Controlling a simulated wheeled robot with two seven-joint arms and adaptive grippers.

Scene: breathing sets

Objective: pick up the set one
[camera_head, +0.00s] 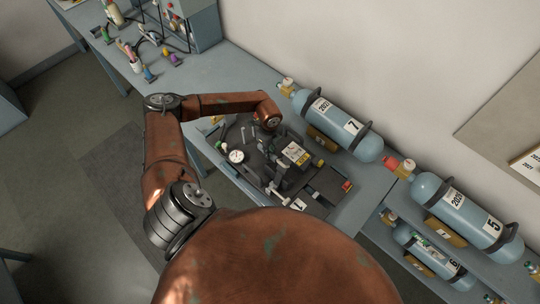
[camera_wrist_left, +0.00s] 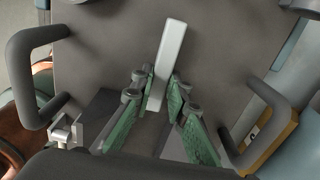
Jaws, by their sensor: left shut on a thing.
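The set (camera_head: 262,176) is a dark plate with a round white gauge, fittings and a yellow-white block. In the left wrist view, a dark plate (camera_wrist_left: 105,38) fills the middle, with a dark loop handle at each side. My left gripper (camera_wrist_left: 158,84) has green-padded fingers shut around a pale grey bar (camera_wrist_left: 170,50) on it. My right gripper is out of view.
A blue-grey cylinder marked 7 (camera_head: 338,124) lies right behind the set. Cylinders marked 5 (camera_head: 468,216) and 6 (camera_head: 433,254) lie farther right. Several small bottles and a hose box (camera_head: 190,22) stand at the back left. A wall runs behind the bench.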

